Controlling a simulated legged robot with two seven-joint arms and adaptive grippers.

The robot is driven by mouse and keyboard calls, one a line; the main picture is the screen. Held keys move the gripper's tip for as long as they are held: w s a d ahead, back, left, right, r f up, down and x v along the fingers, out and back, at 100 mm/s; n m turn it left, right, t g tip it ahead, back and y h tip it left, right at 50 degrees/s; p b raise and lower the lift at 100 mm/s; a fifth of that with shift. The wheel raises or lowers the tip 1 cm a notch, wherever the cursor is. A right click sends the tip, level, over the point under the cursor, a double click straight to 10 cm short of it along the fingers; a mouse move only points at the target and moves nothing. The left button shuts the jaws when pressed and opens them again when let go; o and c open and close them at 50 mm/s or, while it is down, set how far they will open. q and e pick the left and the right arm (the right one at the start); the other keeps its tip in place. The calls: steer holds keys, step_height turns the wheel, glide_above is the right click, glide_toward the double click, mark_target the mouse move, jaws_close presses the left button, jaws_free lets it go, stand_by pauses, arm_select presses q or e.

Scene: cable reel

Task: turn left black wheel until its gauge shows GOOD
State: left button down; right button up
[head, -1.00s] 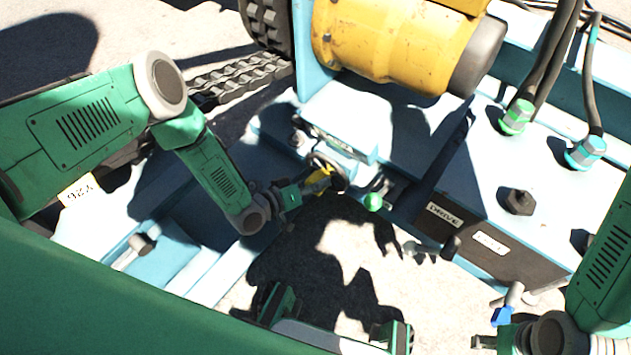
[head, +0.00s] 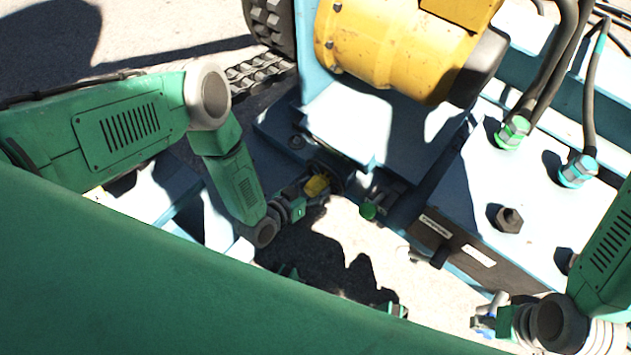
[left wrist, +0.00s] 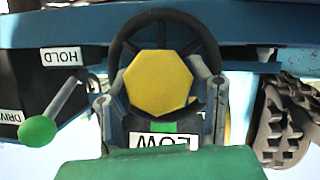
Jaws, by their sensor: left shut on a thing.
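The black wheel (left wrist: 122,50) with a yellow hexagonal hub (left wrist: 160,84) fills the middle of the left wrist view. In the head view it lies in shade, with its yellow hub (head: 317,185) beside my left gripper (head: 304,194). My left gripper (left wrist: 163,108) also shows in the left wrist view, one finger on each side of the hub, shut on the wheel. Below the hub, an upside-down white gauge label (left wrist: 165,141) reads LOW, with a green patch above it. My right gripper (head: 480,323) is at lower right, too small to tell its opening.
A green-knobbed lever (left wrist: 38,131) stands left of the wheel, by HOLD and DRIVE labels; its knob (head: 368,211) is near my left gripper in the head view. A yellow drum (head: 390,50) stands behind.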

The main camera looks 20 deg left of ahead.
arm_select(q)
steer(key=shift+s+f+m+y+p, duration=0.1)
steer(key=shift+m+y+p, duration=0.25)
steer(key=shift+m+y, duration=0.3)
steer(key=c, duration=0.8)
jaws_free()
steer(key=shift+o, duration=0.2)
steer(key=v, duration=1.2)
steer(key=shift+f, duration=0.2)
